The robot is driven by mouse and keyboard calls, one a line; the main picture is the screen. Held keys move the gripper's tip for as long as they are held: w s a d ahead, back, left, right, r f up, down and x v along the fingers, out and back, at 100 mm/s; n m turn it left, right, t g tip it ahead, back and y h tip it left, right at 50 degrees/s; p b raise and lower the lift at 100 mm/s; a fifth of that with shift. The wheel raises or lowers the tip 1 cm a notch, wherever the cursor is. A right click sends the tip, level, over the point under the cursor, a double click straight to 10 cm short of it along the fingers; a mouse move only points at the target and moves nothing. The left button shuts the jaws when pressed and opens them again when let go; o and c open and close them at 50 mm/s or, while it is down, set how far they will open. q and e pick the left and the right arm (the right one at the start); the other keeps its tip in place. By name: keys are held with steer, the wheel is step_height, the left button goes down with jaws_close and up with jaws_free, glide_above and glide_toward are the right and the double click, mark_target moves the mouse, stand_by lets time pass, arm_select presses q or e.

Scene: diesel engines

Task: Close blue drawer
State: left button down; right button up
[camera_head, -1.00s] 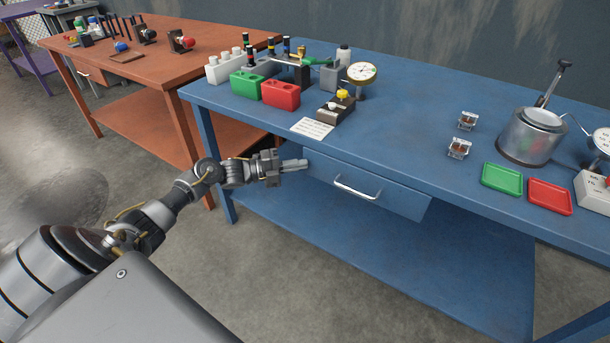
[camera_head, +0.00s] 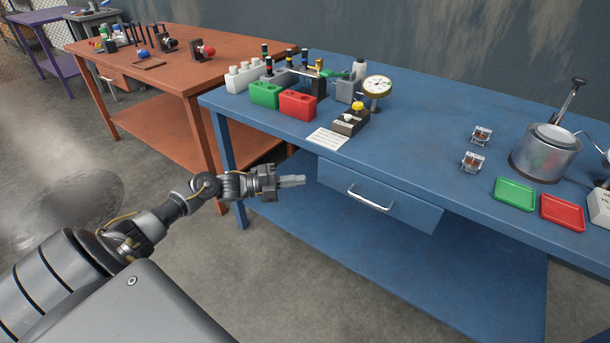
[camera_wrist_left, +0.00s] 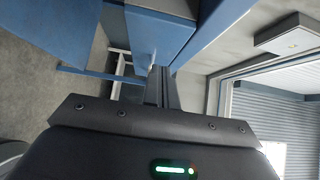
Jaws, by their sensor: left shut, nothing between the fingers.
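The blue drawer (camera_head: 405,207) sits under the front edge of the blue table (camera_head: 430,115), with a silver bar handle (camera_head: 369,199) on its front. I cannot tell exactly how far it stands out. My left gripper (camera_head: 303,181) is shut and empty, just left of the drawer's left end, with a small gap in the head view. In the left wrist view, the shut fingers (camera_wrist_left: 161,87) point toward blue panels (camera_wrist_left: 158,38) of the table and drawer; which panel is which is unclear. My right gripper is not in view.
On the table stand a green block (camera_head: 265,94), a red block (camera_head: 297,104), a dial gauge (camera_head: 377,87), a metal pot (camera_head: 545,153) and green (camera_head: 515,194) and red (camera_head: 562,212) trays. An orange table (camera_head: 180,75) stands behind left. Floor before the drawer is clear.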

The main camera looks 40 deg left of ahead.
arm_select(q)
steer(key=v, duration=0.7)
steer(key=shift+f, duration=0.25)
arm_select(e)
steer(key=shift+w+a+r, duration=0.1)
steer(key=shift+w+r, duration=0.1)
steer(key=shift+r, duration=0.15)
arm_select(q)
steer(key=shift+a, duration=0.15)
